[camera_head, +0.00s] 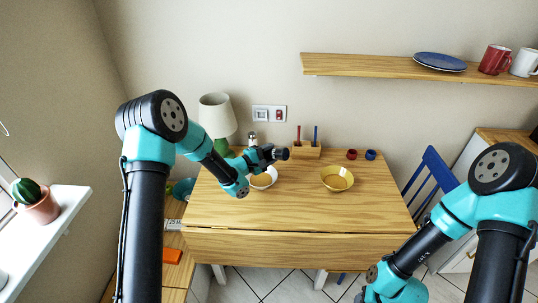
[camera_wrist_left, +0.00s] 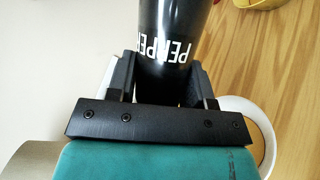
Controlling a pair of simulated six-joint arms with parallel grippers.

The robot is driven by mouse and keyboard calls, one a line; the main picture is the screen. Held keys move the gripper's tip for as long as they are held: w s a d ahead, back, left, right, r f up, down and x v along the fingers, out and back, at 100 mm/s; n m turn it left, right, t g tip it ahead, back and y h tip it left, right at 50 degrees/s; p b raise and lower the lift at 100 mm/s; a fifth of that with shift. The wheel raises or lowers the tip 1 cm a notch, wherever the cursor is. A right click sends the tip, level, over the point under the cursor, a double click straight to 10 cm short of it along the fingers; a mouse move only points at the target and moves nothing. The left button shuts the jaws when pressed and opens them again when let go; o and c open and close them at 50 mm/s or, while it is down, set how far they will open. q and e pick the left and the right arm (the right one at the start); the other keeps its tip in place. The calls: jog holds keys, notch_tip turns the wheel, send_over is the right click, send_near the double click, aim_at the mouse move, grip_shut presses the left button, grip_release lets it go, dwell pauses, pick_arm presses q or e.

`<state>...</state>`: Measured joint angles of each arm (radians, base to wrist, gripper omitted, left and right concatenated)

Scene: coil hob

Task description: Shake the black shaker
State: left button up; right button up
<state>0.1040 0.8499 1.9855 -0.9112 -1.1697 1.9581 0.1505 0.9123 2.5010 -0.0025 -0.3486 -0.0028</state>
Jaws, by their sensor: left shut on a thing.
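The black shaker (camera_wrist_left: 185,35), with PEPPER in white letters upside down in the left wrist view, sits between the fingers of my left gripper (camera_wrist_left: 163,85). The gripper is shut on it. In the head view my left gripper (camera_head: 266,155) is above the back left of the wooden table, and the shaker (camera_head: 282,154) shows as a dark end pointing right, seemingly tilted onto its side. My right arm comes in at the lower right; its gripper is out of view.
A white bowl (camera_head: 264,179) lies just below my left gripper. A yellow bowl (camera_head: 337,179) stands right of it. Behind are a lamp (camera_head: 217,112), a small shaker (camera_head: 251,139), a wooden holder (camera_head: 305,150) and red and blue cups (camera_head: 352,154). The table's front is clear.

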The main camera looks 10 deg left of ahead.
pick_arm(q)
notch_tip(320, 180, down, 5)
dwell(0.8)
notch_tip(320, 180, up, 6)
jog(key=shift+f, duration=0.1)
notch_tip(320, 180, down, 6)
notch_tip(320, 180, up, 6)
jog(key=shift+r, duration=0.1)
notch_tip(320, 180, down, 6)
dwell(0.6)
